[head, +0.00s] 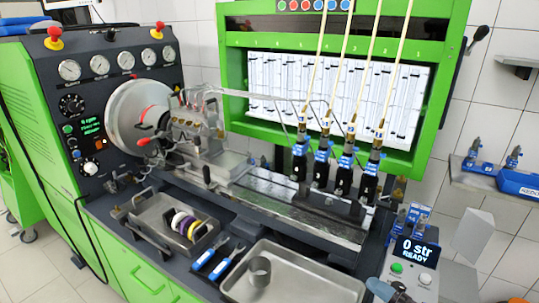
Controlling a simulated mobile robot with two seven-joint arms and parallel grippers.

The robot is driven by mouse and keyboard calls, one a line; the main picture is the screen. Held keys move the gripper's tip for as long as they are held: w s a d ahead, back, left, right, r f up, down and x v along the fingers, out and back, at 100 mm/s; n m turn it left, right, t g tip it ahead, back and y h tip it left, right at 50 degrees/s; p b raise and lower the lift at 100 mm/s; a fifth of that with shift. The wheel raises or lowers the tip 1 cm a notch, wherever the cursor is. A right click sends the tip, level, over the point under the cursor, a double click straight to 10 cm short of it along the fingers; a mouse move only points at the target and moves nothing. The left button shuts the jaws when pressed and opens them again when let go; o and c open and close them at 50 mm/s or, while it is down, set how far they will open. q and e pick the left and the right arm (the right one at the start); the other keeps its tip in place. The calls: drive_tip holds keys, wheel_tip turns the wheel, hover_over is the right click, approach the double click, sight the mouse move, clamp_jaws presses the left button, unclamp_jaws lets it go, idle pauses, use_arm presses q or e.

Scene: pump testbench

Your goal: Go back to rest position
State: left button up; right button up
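My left gripper is not in view. At the bottom right edge, a dark and grey form (400,292) may be part of my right gripper, but it is cut off by the frame and I cannot make out its fingers. A blue piece (380,289) shows beside it; I cannot tell whether it is held. The green test bench (50,130) fills the left and middle, with a round metal pump drive (135,115) and several upright injectors with blue labels (344,172) in a row on the rail.
A control box (414,262) reading "0 str READY" stands near the bottom right. A metal tray (330,285) holds a grey ring (260,270); another tray (150,222) holds coloured rings. Blue-handled tools (203,259) lie between them. A wall shelf (466,172) holds blue-marked parts.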

drive_tip(key=s+d+f+m+g+h, duration=0.1)
drive_tip(key=s+d+f+m+h, duration=0.3)
drive_tip(key=f+m, duration=0.5)
drive_tip(key=s+d+f+m+g+h, duration=0.1)
drive_tip(key=s+d+f+m+h, duration=0.3)
drive_tip(key=f+m+h, duration=0.5)
drive_tip(key=s+m, duration=0.2)
drive_tip(key=m, duration=0.1)
drive_tip(key=shift+s+f, duration=0.15)
drive_tip(key=shift+s, duration=0.15)
drive_tip(key=shift+d, duration=0.1)
idle(0.3)
